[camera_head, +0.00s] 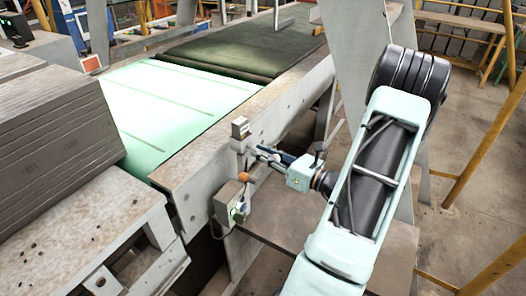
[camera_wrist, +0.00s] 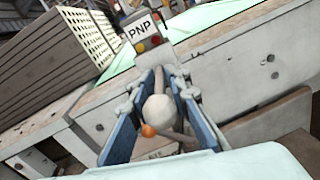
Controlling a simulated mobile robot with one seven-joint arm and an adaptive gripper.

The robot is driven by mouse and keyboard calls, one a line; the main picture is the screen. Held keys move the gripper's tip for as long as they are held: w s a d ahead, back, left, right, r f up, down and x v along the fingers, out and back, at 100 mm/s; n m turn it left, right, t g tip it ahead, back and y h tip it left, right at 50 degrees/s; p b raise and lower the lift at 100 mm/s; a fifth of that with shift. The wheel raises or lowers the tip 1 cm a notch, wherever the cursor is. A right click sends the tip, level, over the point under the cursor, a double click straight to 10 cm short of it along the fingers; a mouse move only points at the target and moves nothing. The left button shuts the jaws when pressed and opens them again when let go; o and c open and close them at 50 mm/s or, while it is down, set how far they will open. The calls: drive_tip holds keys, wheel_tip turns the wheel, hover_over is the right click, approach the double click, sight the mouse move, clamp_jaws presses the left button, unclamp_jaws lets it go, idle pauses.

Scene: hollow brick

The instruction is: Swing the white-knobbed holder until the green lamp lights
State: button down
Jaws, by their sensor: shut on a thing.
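The white knob (camera_wrist: 158,110) of the holder sits between the two blue finger pads of my gripper (camera_wrist: 160,82) in the wrist view. My gripper (camera_head: 258,153) is shut on it, beside the conveyor's side rail. A thin grey rod rises beyond the knob toward a small grey box (camera_wrist: 148,35) marked PNP, with a yellow and a red spot on its face. That box (camera_head: 240,127) stands on the rail in the head view. No lit green lamp can be made out on it. The rest of the holder is largely hidden by my fingers.
An orange ball knob (camera_head: 244,176) sticks up close below my fingers, above a grey switch box (camera_head: 230,203) with a green spot. It also shows in the wrist view (camera_wrist: 148,130).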

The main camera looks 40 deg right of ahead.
drive_tip(key=c, duration=2)
unclamp_jaws()
drive_tip(key=shift+c, duration=0.2)
drive_tip(key=shift+s, duration=0.1)
drive_tip(key=v, duration=1.2)
